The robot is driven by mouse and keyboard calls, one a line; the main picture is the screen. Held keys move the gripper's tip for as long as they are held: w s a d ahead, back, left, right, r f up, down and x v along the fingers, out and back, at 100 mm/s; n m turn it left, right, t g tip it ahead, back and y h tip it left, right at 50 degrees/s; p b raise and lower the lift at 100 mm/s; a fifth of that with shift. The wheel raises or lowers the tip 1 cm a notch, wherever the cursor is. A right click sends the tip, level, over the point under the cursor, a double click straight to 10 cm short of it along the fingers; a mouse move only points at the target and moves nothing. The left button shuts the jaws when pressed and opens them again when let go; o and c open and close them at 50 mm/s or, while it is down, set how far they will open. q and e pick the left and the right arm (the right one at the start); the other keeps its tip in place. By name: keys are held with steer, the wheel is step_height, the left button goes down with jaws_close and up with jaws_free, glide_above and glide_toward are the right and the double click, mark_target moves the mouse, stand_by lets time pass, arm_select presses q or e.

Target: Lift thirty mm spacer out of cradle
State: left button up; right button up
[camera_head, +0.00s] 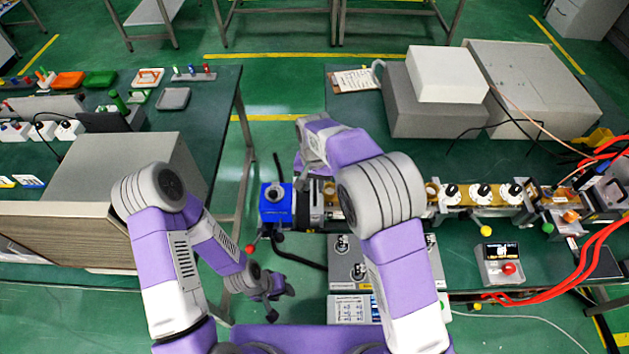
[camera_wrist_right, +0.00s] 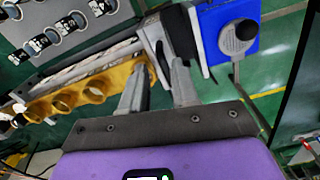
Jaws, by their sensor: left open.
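My right gripper (camera_wrist_right: 160,68) shows in the right wrist view with its two fingers apart. A grey-white block with a dark plate (camera_wrist_right: 181,34) lies at and beyond the fingertips; whether the fingers touch or grip any part of it is unclear. In the head view my right arm hides this gripper. A golden-yellow row of open rings (camera_wrist_right: 65,101) runs left of the fingers. I cannot single out the thirty mm spacer or its cradle for sure. My left gripper (camera_head: 277,291) is open and empty, low beside the bench's left end.
A blue block (camera_head: 276,204) ends the bench assembly at left, with a red-tipped lever below it. Grey boxes (camera_head: 435,105) stand behind the assembly. A control box (camera_head: 502,266) and red cables (camera_head: 560,285) lie at right. Open floor separates the two benches.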

mark_target(315, 195)
steer(key=shift+w+f, duration=0.3)
steer(key=shift+w, duration=0.05)
steer(key=shift+s+r, duration=0.2)
steer(key=shift+s, duration=0.15)
steer(key=shift+w+f, duration=0.15)
steer(key=shift+f, duration=3.75)
steer(key=shift+c, duration=0.3)
jaws_close()
steer(key=shift+d, duration=0.1)
